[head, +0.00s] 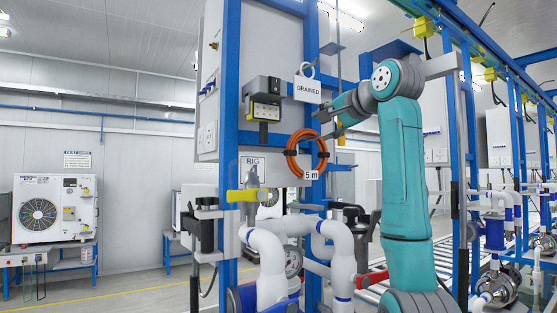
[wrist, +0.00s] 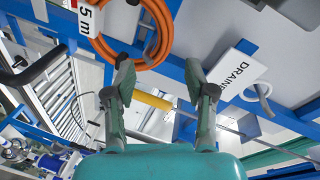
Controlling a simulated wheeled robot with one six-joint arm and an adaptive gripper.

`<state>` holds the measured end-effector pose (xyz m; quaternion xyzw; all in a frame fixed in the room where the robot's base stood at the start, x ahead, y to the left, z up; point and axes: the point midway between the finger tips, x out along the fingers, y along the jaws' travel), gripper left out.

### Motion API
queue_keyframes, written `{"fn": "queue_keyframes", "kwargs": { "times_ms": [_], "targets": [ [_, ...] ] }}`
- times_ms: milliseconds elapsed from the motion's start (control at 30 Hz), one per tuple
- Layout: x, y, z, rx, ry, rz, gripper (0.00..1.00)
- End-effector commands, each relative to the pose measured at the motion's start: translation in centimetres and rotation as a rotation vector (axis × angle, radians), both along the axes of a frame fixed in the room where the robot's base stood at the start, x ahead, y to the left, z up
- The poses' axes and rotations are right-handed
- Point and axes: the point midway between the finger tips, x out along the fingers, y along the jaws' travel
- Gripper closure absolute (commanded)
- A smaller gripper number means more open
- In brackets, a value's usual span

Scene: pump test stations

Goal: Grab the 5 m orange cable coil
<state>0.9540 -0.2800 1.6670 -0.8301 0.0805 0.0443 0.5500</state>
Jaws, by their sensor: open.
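The orange cable coil (head: 290,161) hangs in a ring on the blue frame, with dark ties and a white "5 m" tag (head: 311,175) at its lower edge. My gripper (head: 325,121) is just above and right of the coil in the head view. In the wrist view, the coil (wrist: 110,53) is at the top, cut off by the picture's edge, with the tag at upper left. My gripper (wrist: 160,76) is open there, its two fingers apart with no coil between them. The left fingertip appears close to the coil's edge; whether they touch, I cannot tell.
A white "DRAINED" tag (head: 307,88) hangs just above my gripper and shows right of the right finger in the wrist view (wrist: 237,72). A grey box (head: 264,100) is left of it. White pipes (head: 268,250) and a yellow-handled valve (head: 247,194) stand below.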

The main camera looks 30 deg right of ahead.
Motion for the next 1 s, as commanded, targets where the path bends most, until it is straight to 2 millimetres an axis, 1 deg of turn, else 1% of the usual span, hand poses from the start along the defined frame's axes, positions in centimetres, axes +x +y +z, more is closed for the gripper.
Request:
{"fn": "queue_keyframes", "kwargs": {
  "times_ms": [67, 133, 300, 400, 633, 900, 1000],
  "targets": [
    [0.3, -0.1, -0.1, 0.001, 0.001, -0.001, 0.45],
    [1.0, -0.1, -0.2, 0.001, 0.002, 0.000, 0.45],
    [3.6, -0.2, -0.6, 0.002, 0.003, 0.002, 0.45],
    [4.7, -0.4, -0.8, 0.001, 0.001, 0.000, 0.45],
    [6.1, -0.3, -1.1, 0.000, 0.000, 0.001, 0.45],
    [9.7, -0.2, -1.8, 0.000, 0.003, 0.001, 0.45],
    [10.4, -0.3, -2.0, 0.000, 0.001, 0.001, 0.45]
  ]
}}
